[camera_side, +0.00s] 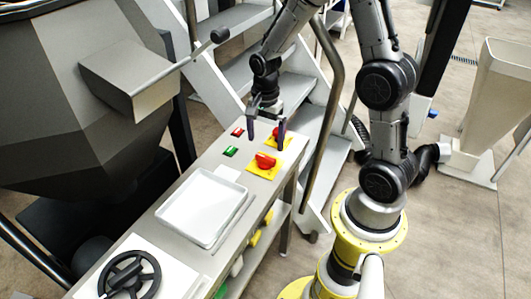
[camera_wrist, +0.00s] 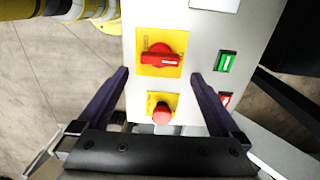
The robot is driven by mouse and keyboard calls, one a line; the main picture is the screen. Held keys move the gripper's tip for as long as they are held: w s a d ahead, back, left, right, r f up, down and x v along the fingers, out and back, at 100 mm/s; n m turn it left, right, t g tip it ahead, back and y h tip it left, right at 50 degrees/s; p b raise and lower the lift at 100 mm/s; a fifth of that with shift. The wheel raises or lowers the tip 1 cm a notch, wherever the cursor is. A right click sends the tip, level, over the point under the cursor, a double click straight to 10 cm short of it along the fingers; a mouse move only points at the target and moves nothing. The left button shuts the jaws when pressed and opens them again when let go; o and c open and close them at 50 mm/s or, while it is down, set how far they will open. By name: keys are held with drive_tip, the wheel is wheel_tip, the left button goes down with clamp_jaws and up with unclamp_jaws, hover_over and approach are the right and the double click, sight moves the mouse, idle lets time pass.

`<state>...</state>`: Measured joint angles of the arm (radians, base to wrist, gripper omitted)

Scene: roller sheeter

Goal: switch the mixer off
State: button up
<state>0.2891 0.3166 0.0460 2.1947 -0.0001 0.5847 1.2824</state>
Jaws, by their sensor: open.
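The bench's control panel carries a red rotary switch (camera_side: 265,161) on a yellow plate. A red mushroom button (camera_wrist: 162,115) on a smaller yellow plate is partly hidden by a finger in the side view. A green button (camera_side: 230,152) and a red button (camera_side: 237,132) lie beside them. My gripper (camera_side: 266,132) is open and empty above the panel, pointing down. In the wrist view the fingers (camera_wrist: 160,76) stand either side of the mushroom button and the rotary switch (camera_wrist: 160,57). No contact is visible. I cannot tell which control belongs to the mixer.
A white tray (camera_side: 201,207) lies on the bench, with a black handwheel (camera_side: 129,276) at its near end. A large grey hopper-shaped machine (camera_side: 60,110) stands at the left, with a lever (camera_side: 219,35) reaching toward my arm. Metal steps (camera_side: 235,70) are behind the bench.

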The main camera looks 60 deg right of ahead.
sight(265, 157)
wheel_tip(265, 157, down, 6)
drive_tip(key=shift+f, duration=0.1)
idle(0.4)
drive_tip(key=c, duration=1.2)
